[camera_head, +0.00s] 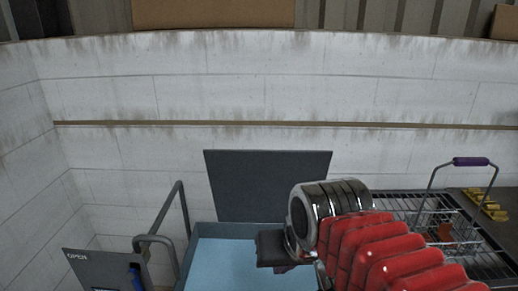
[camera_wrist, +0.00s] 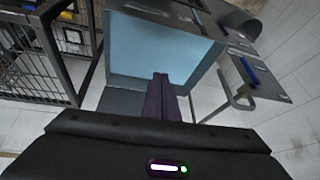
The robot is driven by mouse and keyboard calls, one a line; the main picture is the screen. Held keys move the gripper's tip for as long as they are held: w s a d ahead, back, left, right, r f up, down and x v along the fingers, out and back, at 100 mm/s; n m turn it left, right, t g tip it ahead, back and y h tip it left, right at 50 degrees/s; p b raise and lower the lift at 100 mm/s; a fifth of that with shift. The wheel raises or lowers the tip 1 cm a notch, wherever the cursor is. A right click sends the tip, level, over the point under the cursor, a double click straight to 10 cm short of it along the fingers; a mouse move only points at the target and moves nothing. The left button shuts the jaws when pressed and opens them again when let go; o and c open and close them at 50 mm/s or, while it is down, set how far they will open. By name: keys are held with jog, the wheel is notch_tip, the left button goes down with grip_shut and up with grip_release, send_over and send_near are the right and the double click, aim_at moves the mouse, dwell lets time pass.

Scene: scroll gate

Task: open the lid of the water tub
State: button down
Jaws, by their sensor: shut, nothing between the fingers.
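The water tub (camera_head: 192,235) is a blue-grey box with a light blue inside, at the bottom middle of the head view. It also shows in the wrist view (camera_wrist: 205,62). Its dark grey lid (camera_head: 268,185) stands upright at the tub's far side, in front of the wall, so the tub is open. My gripper (camera_wrist: 160,78) is shut and empty, its purple fingers together. In the wrist view it overlaps the tub's edge; I cannot tell whether it touches. In the head view my gripper and arm hide the tub's right part.
A grey panel marked OPEN (camera_head: 85,262) and a bent metal rail (camera_head: 170,215) stand left of the tub. At right, a wire basket (camera_head: 448,225) with a purple handle sits on a metal rack, with yellow pieces (camera_head: 485,203) behind. A pale block wall (camera_head: 250,100) closes the back.

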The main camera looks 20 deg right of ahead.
jog(key=s+f+n, duration=0.2)
jog(key=s+f, duration=0.1)
jog(key=shift+s+a+f, duration=0.15)
jog(key=shift+a+f, duration=0.05)
jog(key=shift+f, duration=0.1)
jog(key=shift+d, duration=0.1)
